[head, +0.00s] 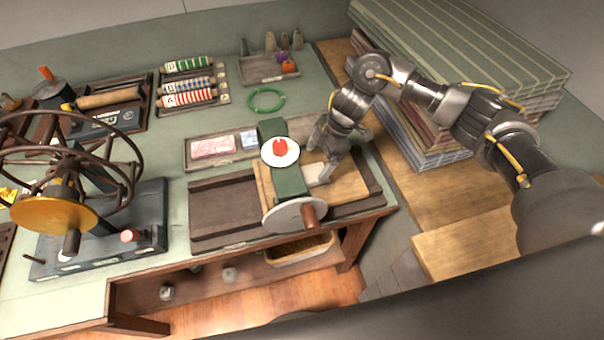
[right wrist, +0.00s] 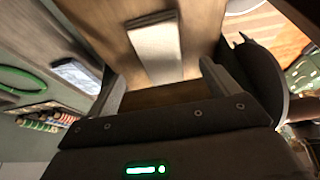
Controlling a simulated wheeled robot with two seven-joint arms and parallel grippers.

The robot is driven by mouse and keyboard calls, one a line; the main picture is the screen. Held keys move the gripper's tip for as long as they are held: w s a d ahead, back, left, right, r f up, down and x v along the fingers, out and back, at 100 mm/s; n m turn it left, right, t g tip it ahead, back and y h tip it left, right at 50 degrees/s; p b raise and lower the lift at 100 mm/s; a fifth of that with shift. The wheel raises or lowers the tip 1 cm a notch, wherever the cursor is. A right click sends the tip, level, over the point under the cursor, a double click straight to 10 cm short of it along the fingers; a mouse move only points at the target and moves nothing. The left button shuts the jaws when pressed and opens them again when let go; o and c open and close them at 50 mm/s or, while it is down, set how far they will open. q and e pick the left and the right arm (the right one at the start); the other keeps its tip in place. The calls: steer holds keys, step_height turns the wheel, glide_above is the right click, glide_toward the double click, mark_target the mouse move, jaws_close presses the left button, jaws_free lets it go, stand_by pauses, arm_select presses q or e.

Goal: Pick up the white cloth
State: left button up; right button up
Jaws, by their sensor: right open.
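The white cloth (head: 318,174) looks like a small folded pale strip. It lies on a wooden board (head: 347,184) beside the green machine on the bench, and part of it may be hidden by the machine and my gripper. My right gripper (head: 323,155) is just above and beside it, pointing down. In the right wrist view the cloth (right wrist: 157,48) lies ahead of the two spread fingers (right wrist: 160,85), with nothing between them. My left gripper is not in view.
The green machine (head: 290,183) with a round plate and red-topped white dial stands close to the gripper. A tray with cards (head: 215,148) is behind it. Stacked striped sheets (head: 455,50) stand at right. A wheeled device (head: 70,190) is at left.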

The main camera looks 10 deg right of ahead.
mark_target(309, 173)
steer(key=shift+s+f, duration=0.15)
steer(key=shift+s+a+f, duration=0.1)
steer(key=p+x, duration=0.2)
steer(key=x, duration=0.2)
steer(key=shift+w+f, duration=0.2)
steer(key=shift+f, duration=0.3)
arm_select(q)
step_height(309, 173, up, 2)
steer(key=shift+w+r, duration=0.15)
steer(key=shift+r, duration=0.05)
arm_select(e)
steer(key=shift+c, duration=0.5)
steer(key=c, duration=1.1)
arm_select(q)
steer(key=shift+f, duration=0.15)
